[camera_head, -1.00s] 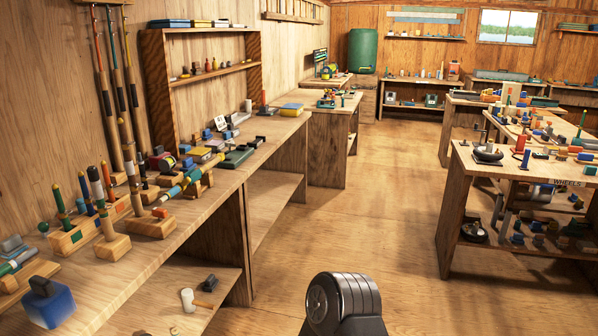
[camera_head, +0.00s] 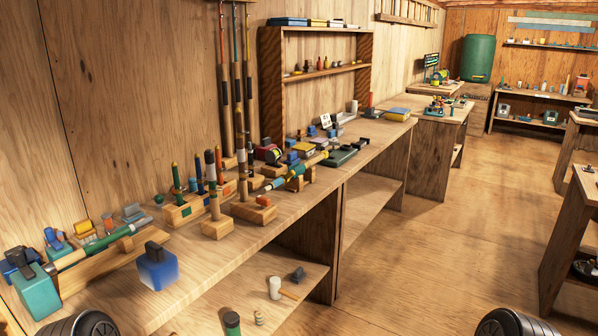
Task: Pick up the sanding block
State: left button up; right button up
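I cannot tell for sure which object is the sanding block. A blue block with a dark grip on top (camera_head: 157,270) sits near the front edge of the long left workbench (camera_head: 262,228). A larger teal block (camera_head: 38,292) stands to its left, near the bench's near end. A small orange-red piece on a wooden block (camera_head: 263,201) lies further along the bench. Neither gripper is in view. Only dark rounded parts of my own arms show at the bottom left and bottom right edges, apart from these objects.
Wooden stands with upright rods (camera_head: 213,195) crowd the bench's middle. A mallet (camera_head: 277,288) lies on the lower shelf. Clear wooden floor (camera_head: 430,250) lies right of the bench. Another workbench (camera_head: 572,215) stands at the right edge.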

aim_at(292, 159)
jog(key=i+l+u, duration=0.15)
jog(key=u, duration=0.25)
jog(key=i+l+u, duration=0.15)
jog(key=u, duration=0.25)
jog(key=i+l+u, duration=0.15)
jog(key=u, duration=0.3)
jog(key=i+l+u, duration=0.15)
jog(key=l, duration=0.55)
jog(key=i+l+u, duration=0.15)
jog(key=l, duration=0.6)
jog(key=i+l+u, duration=0.15)
jog(key=l, duration=0.55)
jog(key=i+l+u, duration=0.2)
jog(key=l, duration=2.45)
jog(key=i, duration=0.05)
